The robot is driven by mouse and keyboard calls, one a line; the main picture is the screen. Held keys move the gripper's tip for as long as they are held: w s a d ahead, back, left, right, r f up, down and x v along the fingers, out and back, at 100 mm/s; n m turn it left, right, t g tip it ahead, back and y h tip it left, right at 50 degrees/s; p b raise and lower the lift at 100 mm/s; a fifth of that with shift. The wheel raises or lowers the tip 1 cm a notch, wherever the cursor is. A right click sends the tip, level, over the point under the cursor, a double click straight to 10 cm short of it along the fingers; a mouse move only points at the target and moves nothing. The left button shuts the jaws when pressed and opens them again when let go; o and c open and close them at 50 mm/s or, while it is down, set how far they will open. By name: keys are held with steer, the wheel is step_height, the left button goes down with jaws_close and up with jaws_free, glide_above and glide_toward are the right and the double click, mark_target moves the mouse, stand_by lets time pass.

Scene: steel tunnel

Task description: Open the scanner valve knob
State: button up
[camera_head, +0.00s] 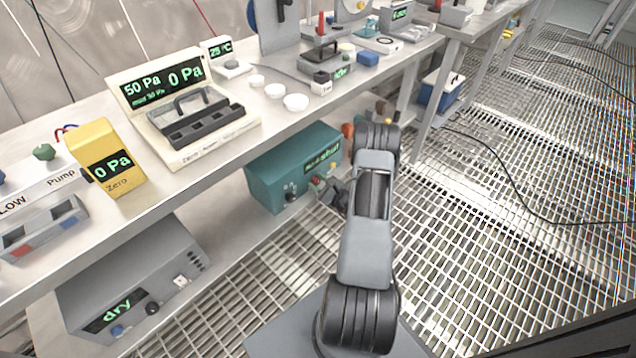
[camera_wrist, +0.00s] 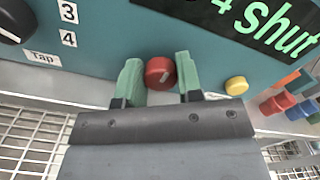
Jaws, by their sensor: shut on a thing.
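A teal box (camera_head: 268,172) stands on the lower shelf. Its green-on-black display (camera_wrist: 268,22) reads "4 shut" in the wrist view. A round red knob (camera_wrist: 160,73) with a pale slanted mark sits on its front, below the display. My gripper (camera_wrist: 161,76) has its two green fingers shut on the red knob, one on each side. A black selector knob (camera_wrist: 14,20) with numbers 3 and 4 and a "Tap" label is to the left.
A yellow button (camera_wrist: 237,86) is just right of my gripper. Red and blue fittings (camera_wrist: 285,104) lie further right. The bench top (camera_head: 215,155) with instruments overhangs the lower shelf. A grey "dry" box (camera_head: 130,290) stands nearer. Grated floor (camera_head: 500,210) on the right is mostly free, with cables.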

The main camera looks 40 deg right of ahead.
steer(key=m, duration=0.4)
steer(key=shift+p, duration=0.3)
steer(key=m, duration=0.4)
steer(key=shift+m+p, duration=0.35)
steer(key=shift+m, duration=0.05)
steer(key=m, duration=0.4)
steer(key=shift+d+p, duration=0.1)
steer(key=shift+p, duration=0.3)
steer(key=shift+f+m+p, duration=0.15)
steer(key=shift+m+p, duration=0.15)
steer(key=shift+m, duration=1.8)
steer(key=o, duration=0.9)
steer(key=shift+d, duration=0.1)
